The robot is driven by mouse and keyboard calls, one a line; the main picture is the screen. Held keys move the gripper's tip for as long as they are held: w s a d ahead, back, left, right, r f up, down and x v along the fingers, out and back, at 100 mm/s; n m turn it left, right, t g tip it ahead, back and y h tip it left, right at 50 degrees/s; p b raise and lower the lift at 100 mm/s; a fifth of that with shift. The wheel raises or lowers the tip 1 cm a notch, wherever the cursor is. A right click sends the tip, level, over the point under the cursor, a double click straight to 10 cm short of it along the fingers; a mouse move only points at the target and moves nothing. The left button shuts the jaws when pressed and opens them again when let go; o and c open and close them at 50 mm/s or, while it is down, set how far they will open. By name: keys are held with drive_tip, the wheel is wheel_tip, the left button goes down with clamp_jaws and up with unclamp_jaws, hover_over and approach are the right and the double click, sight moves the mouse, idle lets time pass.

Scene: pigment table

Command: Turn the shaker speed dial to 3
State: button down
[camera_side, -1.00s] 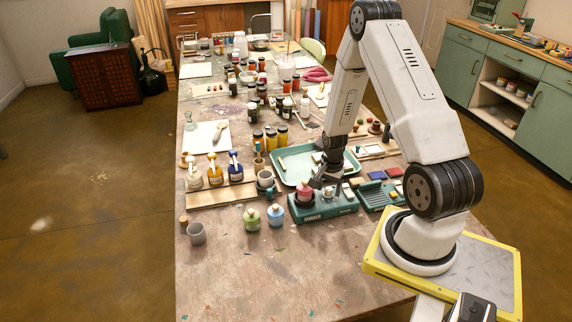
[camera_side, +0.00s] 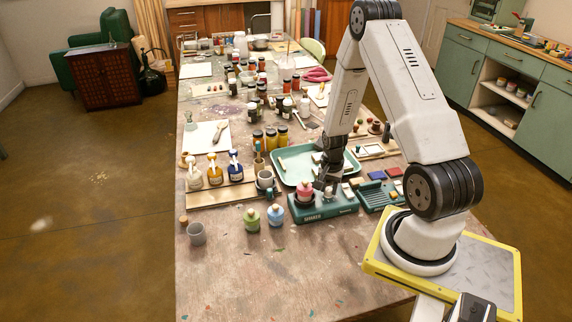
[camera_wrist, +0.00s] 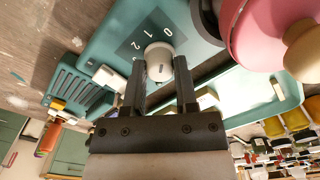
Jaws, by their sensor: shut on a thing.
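The teal shaker (camera_side: 312,216) stands near the front of the table, with a pink jar (camera_side: 304,189) on its left part. In the wrist view its round white speed dial (camera_wrist: 158,54) sits on a dark scale plate (camera_wrist: 140,42) where 0, 1 and 2 can be read. The 3 cannot be made out; my left finger covers that side. My gripper (camera_wrist: 161,72) points down at the dial, with one finger on each side, shut on it. The dial's pointer is unclear.
The pink jar (camera_wrist: 272,30) is close to my right finger. Green (camera_side: 252,219) and blue (camera_side: 276,215) jars stand left of the shaker. A teal tray (camera_side: 350,158) lies behind, and a ribbed teal rack (camera_side: 372,197) is at the right. The table front is clear.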

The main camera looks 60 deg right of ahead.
drive_tip(key=n, duration=1.6)
drive_tip(key=shift+n, duration=0.4)
drive_tip(key=n, duration=0.5)
drive_tip(key=shift+n, duration=0.3)
drive_tip(key=shift+c, duration=1.9)
unclamp_jaws()
drive_tip(key=shift+r, duration=0.1)
